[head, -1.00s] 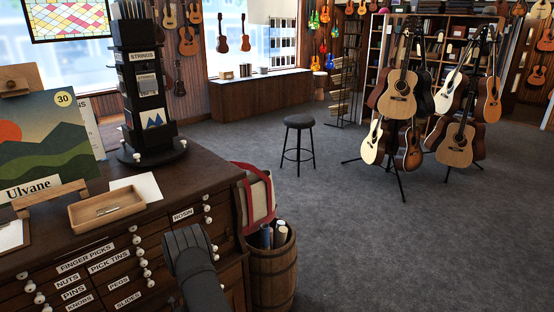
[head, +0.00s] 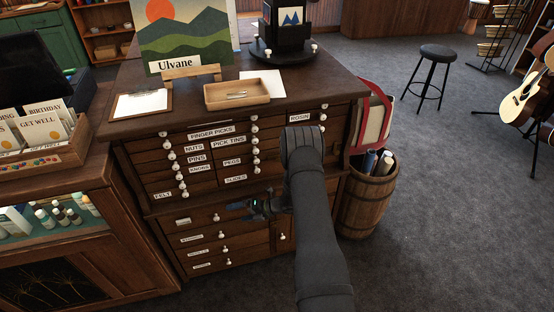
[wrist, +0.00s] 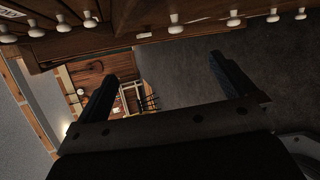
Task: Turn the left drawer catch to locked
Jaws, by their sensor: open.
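The dark wooden drawer cabinet (head: 160,207) stands in the middle of the head view, with labelled drawers and white knobs. A small pale upright fitting (head: 283,237) shows on its lower right front. I cannot tell whether it is a drawer catch or how it is turned, and no left catch can be made out clearly. My gripper (head: 240,207) is in front of the cabinet, around the top of the lower drawers, partly dark against the wood. In the wrist view my gripper (wrist: 163,88) has its fingers wide apart with nothing between them. White knobs (wrist: 175,23) line the top there.
A wooden tray (head: 237,94), a clipboard (head: 142,103) and a landscape picture (head: 187,40) are on the cabinet top. A barrel (head: 367,205) with rolls stands close at its right. A glass display case (head: 60,215) adjoins its left.

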